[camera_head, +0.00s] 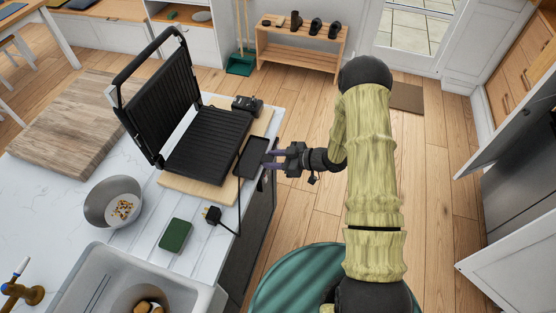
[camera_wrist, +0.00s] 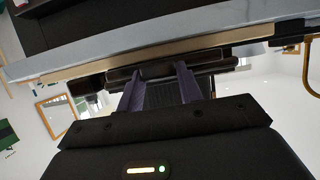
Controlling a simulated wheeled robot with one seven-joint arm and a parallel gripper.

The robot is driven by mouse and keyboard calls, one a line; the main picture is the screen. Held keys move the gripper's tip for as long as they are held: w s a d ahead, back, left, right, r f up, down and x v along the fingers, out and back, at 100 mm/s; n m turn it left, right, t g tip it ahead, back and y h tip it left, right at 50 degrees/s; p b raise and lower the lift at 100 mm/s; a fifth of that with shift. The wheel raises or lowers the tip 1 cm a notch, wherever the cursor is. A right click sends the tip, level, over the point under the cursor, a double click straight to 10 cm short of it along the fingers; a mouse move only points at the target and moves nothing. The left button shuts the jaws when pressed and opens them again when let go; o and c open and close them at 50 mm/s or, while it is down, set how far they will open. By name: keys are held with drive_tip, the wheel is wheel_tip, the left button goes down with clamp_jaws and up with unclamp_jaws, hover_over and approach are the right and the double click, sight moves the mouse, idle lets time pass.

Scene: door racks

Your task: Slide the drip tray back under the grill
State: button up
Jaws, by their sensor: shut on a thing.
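The grill (camera_head: 202,143) stands open on a pale wooden board (camera_head: 196,187) on the white counter, its lid raised at the left. The black drip tray (camera_head: 253,157) sticks out from the grill's right side, toward the counter edge. My gripper (camera_head: 272,158) reaches in from the right and is shut on the tray's outer edge. In the wrist view, the gripper's two purple fingers (camera_wrist: 160,86) meet the tray's dark edge (camera_wrist: 150,72), below the pale board edge. The inner end of the tray is hard to make out.
A plug (camera_head: 212,215) with a black cord lies near the counter edge, beside a green sponge-like block (camera_head: 175,235). A metal bowl (camera_head: 114,202) and a sink (camera_head: 139,281) are nearer. A small black object (camera_head: 247,105) stands behind the grill. Floor to the right is open.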

sight(242, 154)
drive_tip(key=shift+w+a+b, duration=0.2)
drive_tip(key=shift+w+a, duration=0.25)
drive_tip(key=shift+a, duration=0.75)
drive_tip(key=shift+w+a+b, duration=0.2)
drive_tip(key=shift+w+a, duration=0.2)
drive_tip(key=shift+a, duration=0.75)
drive_tip(key=shift+w+a+b, duration=0.2)
drive_tip(key=shift+w+a, duration=0.25)
drive_tip(key=shift+a, duration=0.75)
drive_tip(key=o, duration=1.1)
drive_tip(key=shift+c, duration=0.2)
drive_tip(key=shift+d, duration=0.1)
drive_tip(key=b+v, duration=0.4)
drive_tip(key=v, duration=1.3)
drive_tip(key=shift+d, duration=0.15)
